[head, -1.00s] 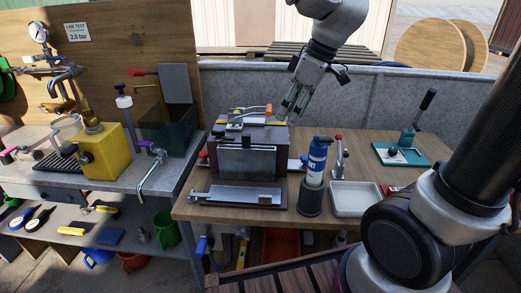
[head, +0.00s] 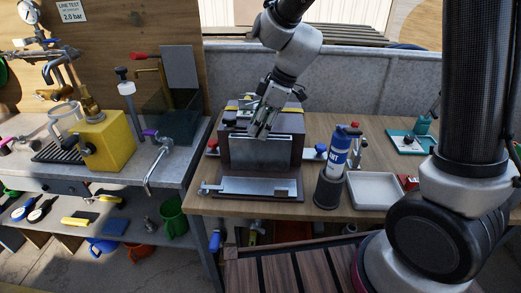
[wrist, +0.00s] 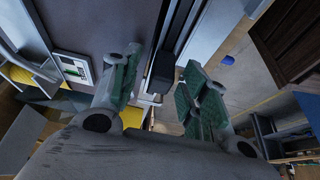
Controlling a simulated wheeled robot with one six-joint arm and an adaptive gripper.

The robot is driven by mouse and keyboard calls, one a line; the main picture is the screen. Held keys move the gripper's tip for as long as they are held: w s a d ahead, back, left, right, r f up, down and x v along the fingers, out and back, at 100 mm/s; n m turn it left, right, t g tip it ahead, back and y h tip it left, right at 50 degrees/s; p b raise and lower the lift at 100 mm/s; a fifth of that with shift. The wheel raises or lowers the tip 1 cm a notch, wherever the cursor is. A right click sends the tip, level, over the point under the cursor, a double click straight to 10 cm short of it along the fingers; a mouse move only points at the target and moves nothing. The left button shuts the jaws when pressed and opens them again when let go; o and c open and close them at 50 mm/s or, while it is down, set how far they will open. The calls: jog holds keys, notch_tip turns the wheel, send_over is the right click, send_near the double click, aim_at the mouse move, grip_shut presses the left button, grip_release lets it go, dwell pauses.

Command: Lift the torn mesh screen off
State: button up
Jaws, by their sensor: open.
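A dark box-shaped housing (head: 226,150) stands on the wooden workbench in the head view. A grey rectangular panel (head: 262,155) is upright on its front face, with a bright rail along its top edge. It may be the mesh screen, but I cannot make out any mesh or tear. My gripper (head: 259,130) is open, pointing down at the top front edge of the housing and hiding part of it. In the wrist view my gripper (wrist: 160,88) has its two green-padded fingers apart, with a dark clamp-like part (wrist: 162,70) between them. Contact cannot be told.
A grey shelf (head: 258,186) juts out in front of the housing. A blue-and-white spray can (head: 338,150) in a dark holder and an empty pale tray (head: 376,188) stand to the right. A yellow block (head: 112,142) is on the left bench.

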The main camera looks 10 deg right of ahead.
grip_shut()
dwell(0.4)
notch_tip(320, 180, up, 20)
jog(key=shift+f, duration=0.25)
dwell(0.5)
